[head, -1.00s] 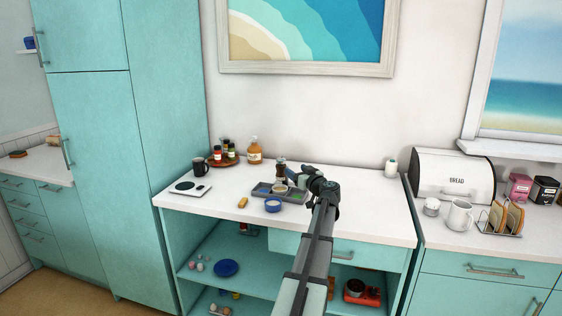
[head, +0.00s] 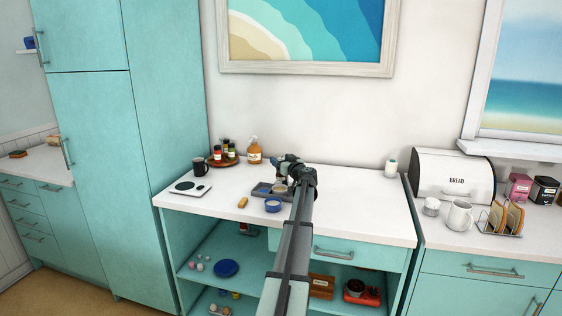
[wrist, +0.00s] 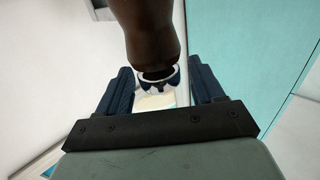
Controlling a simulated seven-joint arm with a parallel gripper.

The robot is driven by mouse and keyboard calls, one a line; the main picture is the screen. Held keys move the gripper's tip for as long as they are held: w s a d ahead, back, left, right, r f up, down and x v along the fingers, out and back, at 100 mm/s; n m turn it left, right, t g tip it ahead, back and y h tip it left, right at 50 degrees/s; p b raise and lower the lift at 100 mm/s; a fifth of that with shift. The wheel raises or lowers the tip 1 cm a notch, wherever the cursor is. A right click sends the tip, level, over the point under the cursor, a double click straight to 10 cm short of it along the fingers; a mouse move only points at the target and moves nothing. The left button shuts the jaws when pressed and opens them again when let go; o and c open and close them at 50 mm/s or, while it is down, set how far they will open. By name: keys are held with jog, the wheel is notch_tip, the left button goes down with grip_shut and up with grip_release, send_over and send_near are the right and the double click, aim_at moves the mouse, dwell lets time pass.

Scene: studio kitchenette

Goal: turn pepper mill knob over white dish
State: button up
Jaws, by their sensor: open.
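The dark brown pepper mill (wrist: 147,25) fills the top middle of the wrist view. A pale ring-like end with a dark centre (wrist: 158,77) shows at its lower end, between the fingers. My gripper (wrist: 161,85) is open, one dark blue finger on each side of that end; I cannot tell whether either touches it. In the head view my gripper (head: 280,163) is over the back of the grey tray (head: 261,189) and hides most or all of the mill. A small pale dish (head: 280,189) sits on the tray, just below the gripper in the picture.
A blue bowl (head: 273,204) stands in front of the tray, with a yellow block (head: 243,202) to its left. A scale (head: 190,188), dark mug (head: 200,165), bottle tray (head: 224,161) and amber bottle (head: 254,151) stand left.

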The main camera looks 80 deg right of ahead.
jog(key=shift+w+d, duration=0.15)
jog(key=shift+w, duration=0.1)
jog(key=shift+c, duration=0.2)
jog(key=c, duration=0.9)
